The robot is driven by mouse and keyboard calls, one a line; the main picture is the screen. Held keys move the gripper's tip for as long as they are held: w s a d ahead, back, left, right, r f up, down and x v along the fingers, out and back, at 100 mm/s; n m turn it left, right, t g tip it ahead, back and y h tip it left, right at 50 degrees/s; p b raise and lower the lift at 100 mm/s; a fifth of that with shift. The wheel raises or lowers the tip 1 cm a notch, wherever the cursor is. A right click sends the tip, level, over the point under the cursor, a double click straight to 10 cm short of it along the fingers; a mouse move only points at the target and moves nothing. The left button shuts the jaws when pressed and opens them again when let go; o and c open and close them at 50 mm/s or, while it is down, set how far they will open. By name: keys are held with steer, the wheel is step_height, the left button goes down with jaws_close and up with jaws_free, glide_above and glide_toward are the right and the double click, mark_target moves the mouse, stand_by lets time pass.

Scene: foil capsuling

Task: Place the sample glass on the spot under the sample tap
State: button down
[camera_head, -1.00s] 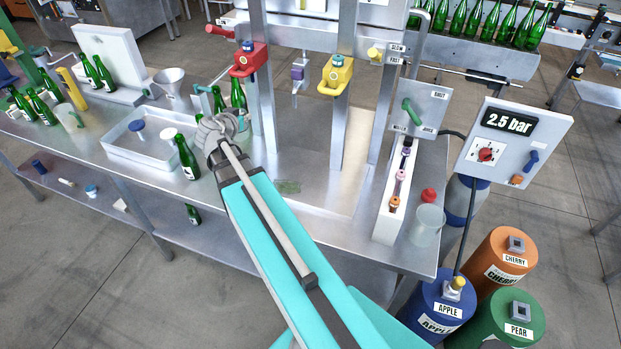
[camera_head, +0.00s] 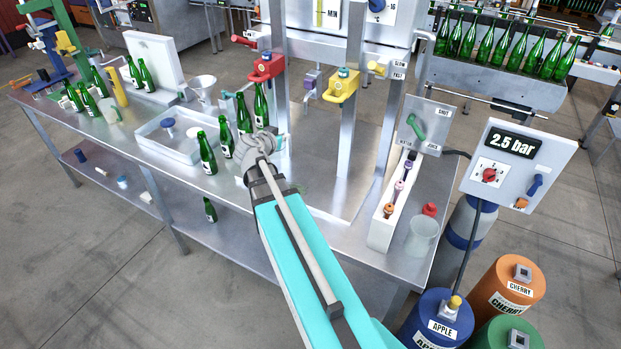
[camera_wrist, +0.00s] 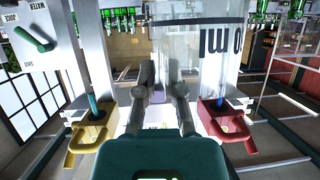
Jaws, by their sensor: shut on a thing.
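My gripper (camera_wrist: 165,92) is shut on a clear glass (camera_wrist: 185,45) with dark upside-down lettering, seen beyond the fingers in the wrist view. In the head view my gripper (camera_head: 262,148) is low in front of the filling frame, left of its middle, and hides most of the glass. A small purple tap (camera_head: 312,82), apparently the sample tap, hangs between the red tap (camera_head: 267,67) and the yellow tap (camera_head: 342,85), behind and to the right of my gripper. A greenish patch (camera_head: 297,188) on the table beside my wrist is partly hidden.
Green bottles (camera_head: 207,153) stand just left of my gripper, near a white tray (camera_head: 165,145). Metal posts (camera_head: 352,130) rise on the right. The tabletop between the posts looks clear.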

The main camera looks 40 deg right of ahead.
steer(key=shift+s+d, duration=0.1)
steer(key=shift+d, duration=0.05)
stand_by(0.4)
steer(key=shift+s+d, duration=0.2)
steer(key=shift+d, duration=0.25)
steer(key=shift+s+d, duration=0.2)
steer(key=shift+d, duration=0.25)
steer(key=shift+w+f+g, duration=0.1)
steer(key=shift+f+g, duration=0.05)
steer(key=shift+g, duration=0.15)
steer(key=f+m+g+b, duration=0.1)
steer(key=f+b, duration=0.1)
steer(key=w+a+f+m+g+b, duration=0.1)
steer(key=f+b, duration=0.1)
steer(key=w+a+f+m+g+h+b, duration=0.1)
steer(key=b, duration=0.1)
steer(key=shift+w+a+f+m+g, duration=0.1)
steer(key=shift+w+f+m+g, duration=0.15)
steer(key=shift+f+m+g, duration=0.15)
steer(key=shift+a+f+m+g, duration=0.15)
steer(key=shift+a+m+g, duration=0.15)
steer(key=shift+d, duration=0.1)
